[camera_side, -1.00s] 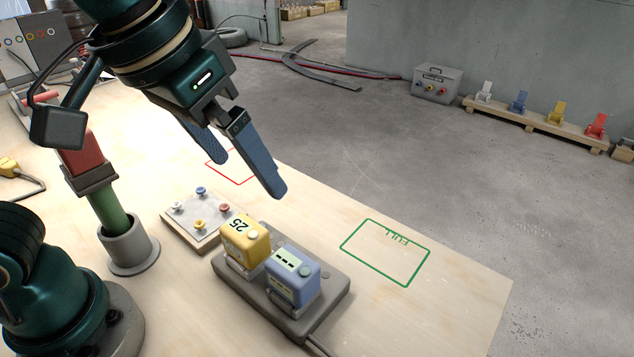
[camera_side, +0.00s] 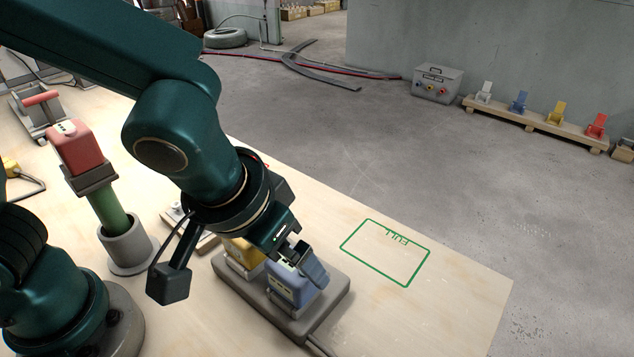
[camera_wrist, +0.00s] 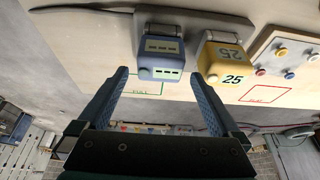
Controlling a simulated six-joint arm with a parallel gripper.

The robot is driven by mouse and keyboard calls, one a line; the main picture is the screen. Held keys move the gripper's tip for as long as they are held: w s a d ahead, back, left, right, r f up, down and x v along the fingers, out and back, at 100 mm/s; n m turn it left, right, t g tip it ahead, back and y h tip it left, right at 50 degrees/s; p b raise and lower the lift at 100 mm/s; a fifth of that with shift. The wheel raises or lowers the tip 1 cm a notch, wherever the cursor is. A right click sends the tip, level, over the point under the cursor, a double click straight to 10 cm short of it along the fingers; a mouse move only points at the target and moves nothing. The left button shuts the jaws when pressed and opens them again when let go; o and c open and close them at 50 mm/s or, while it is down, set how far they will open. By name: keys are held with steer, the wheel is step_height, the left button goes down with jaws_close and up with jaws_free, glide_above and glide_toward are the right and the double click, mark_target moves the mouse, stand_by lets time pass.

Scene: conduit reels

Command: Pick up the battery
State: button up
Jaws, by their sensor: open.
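A blue battery (camera_side: 288,287) sits upright on the grey charging dock (camera_side: 332,300). It also shows in the wrist view (camera_wrist: 160,52). A yellow battery stands beside it, partly hidden behind my gripper in the side view (camera_side: 243,252) and clear in the wrist view (camera_wrist: 224,56). A red battery (camera_side: 76,148) sits on top of a green post. My gripper (camera_side: 299,262) is low over the blue battery with its jaws open. In the wrist view its fingertips (camera_wrist: 160,75) lie to either side of the blue battery; I cannot tell whether they touch it.
A green outline marked FULL (camera_side: 386,252) is empty on the table, right of the dock. A panel with coloured knobs (camera_wrist: 288,56) lies beside the yellow battery, mostly hidden behind my arm in the side view. The table's right part is clear.

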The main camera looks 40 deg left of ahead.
steer(key=shift+w+f, duration=0.1)
steer(key=shift+f, duration=0.75)
steer(key=shift+x, duration=2.3)
steer(key=shift+r, duration=0.1)
steer(key=c, duration=1.3)
